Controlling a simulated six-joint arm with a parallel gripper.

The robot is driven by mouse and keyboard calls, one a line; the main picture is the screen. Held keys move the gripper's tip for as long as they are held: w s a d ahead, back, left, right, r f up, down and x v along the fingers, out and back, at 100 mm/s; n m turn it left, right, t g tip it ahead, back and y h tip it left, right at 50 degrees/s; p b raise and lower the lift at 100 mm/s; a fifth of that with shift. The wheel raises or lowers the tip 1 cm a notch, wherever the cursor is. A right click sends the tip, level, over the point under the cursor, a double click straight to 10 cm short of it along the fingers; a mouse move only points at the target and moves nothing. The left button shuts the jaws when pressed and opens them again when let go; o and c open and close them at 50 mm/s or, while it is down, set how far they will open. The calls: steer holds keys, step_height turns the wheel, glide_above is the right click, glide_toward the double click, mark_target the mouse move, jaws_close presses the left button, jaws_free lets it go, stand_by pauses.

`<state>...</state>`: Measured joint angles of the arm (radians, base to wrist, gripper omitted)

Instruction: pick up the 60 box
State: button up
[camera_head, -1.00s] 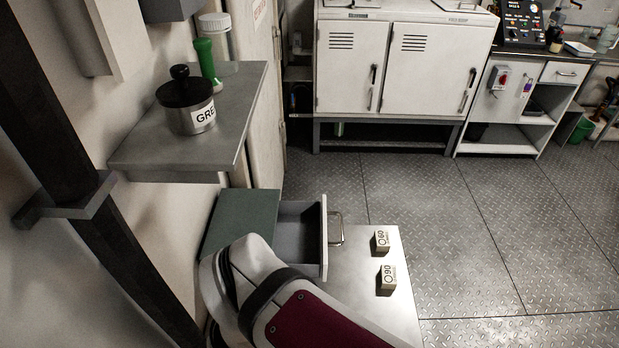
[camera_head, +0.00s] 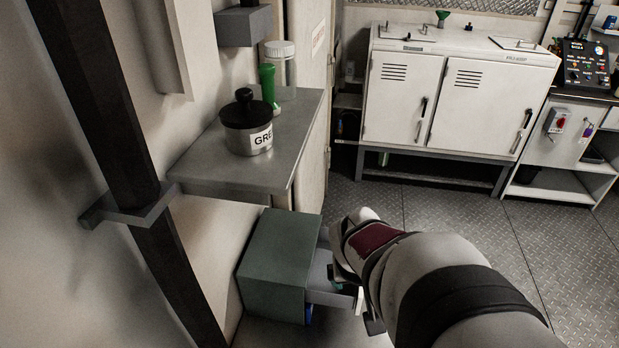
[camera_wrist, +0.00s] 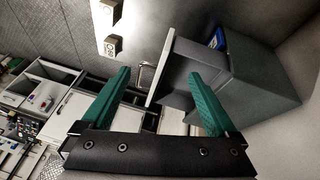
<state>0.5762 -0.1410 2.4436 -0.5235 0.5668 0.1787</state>
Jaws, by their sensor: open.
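The 60 box (camera_wrist: 113,45) is a small pale block with a dark printed label, standing on a light metal surface in the wrist view. A similar box (camera_wrist: 105,14), the 90 one judging by its place, stands just above it, cut by the top edge. In the head view my arm hides both boxes and most of the gripper.
An open grey drawer (camera_wrist: 178,66) with a metal handle (camera_wrist: 146,76) lies beyond the fingers, close to the 60 box. Its green cabinet (camera_head: 275,262) stands below a grey shelf (camera_head: 200,172) holding a lidded pot (camera_head: 247,142). A blue item (camera_wrist: 217,39) sits by the drawer.

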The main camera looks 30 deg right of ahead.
steer(key=s+d+f+t+h, duration=0.1)
steer(key=s+d+f, duration=0.15)
steer(key=d, duration=0.65)
steer(key=s+d+f+t+h, duration=0.1)
steer(key=d+f, duration=0.2)
steer(key=d, duration=0.5)
steer(key=s+d+f+n+t+y, duration=0.1)
steer(key=s+f+n+t+y, duration=0.1)
steer(key=s+f+t, duration=0.6)
steer(key=shift+g+h, duration=0.3)
steer(key=shift+g, duration=0.3)
steer(key=x, duration=1.4)
steer(key=shift+w+d+r, duration=0.15)
steer(key=shift+w+r, duration=0.1)
steer(key=shift+r, duration=0.15)
jaws_close()
